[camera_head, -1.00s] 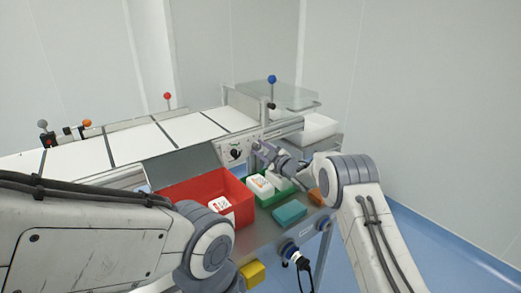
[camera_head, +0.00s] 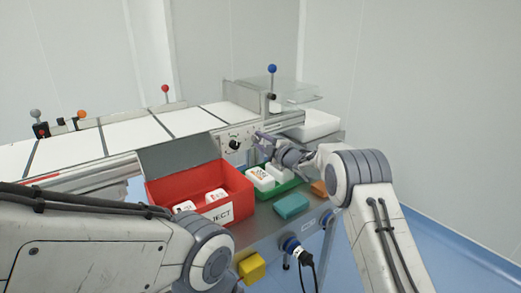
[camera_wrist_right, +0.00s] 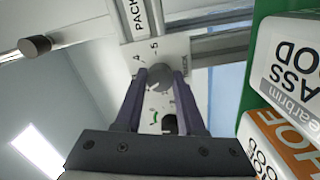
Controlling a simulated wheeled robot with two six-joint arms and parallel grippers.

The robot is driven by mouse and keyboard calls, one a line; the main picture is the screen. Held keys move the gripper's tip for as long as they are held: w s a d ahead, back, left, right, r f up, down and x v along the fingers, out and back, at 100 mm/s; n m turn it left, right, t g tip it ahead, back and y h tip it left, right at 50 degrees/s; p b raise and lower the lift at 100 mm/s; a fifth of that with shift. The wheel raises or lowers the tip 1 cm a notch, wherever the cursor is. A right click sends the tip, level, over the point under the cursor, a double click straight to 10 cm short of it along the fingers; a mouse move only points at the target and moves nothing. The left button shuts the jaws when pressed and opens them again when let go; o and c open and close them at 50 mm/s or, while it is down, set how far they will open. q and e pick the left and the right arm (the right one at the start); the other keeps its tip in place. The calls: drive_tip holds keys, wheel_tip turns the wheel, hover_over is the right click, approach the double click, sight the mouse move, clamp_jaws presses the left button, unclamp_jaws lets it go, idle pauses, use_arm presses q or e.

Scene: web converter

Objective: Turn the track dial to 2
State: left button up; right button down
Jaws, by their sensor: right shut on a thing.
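The track dial is a round grey knob (camera_wrist_right: 158,78) on a pale panel (camera_wrist_right: 178,50) with printed numbers, 4 and 5 readable above it in the right wrist view. The two purple fingers of my right gripper (camera_wrist_right: 159,82) are shut on it, one on each side. I cannot tell clearly where its pointer stands. In the head view my right gripper (camera_head: 261,138) is at the front panel of the machine and hides the dial. My left arm comes in at the left, but its gripper is out of sight.
A black knob (camera_head: 234,144) sits on the panel left of my right gripper. Below are a red reject bin (camera_head: 170,192) with white packs, a green tray (camera_head: 284,187) with white packs and a teal block (camera_head: 291,206). A white conveyor (camera_head: 75,147) runs left.

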drive_tip(key=shift+n+b, duration=1.55)
drive_tip(key=shift+n, duration=0.05)
drive_tip(key=c, duration=0.5)
unclamp_jaws()
drive_tip(key=shift+s+d, duration=0.1)
drive_tip(key=v, duration=1)
drive_tip(key=shift+d, duration=0.1)
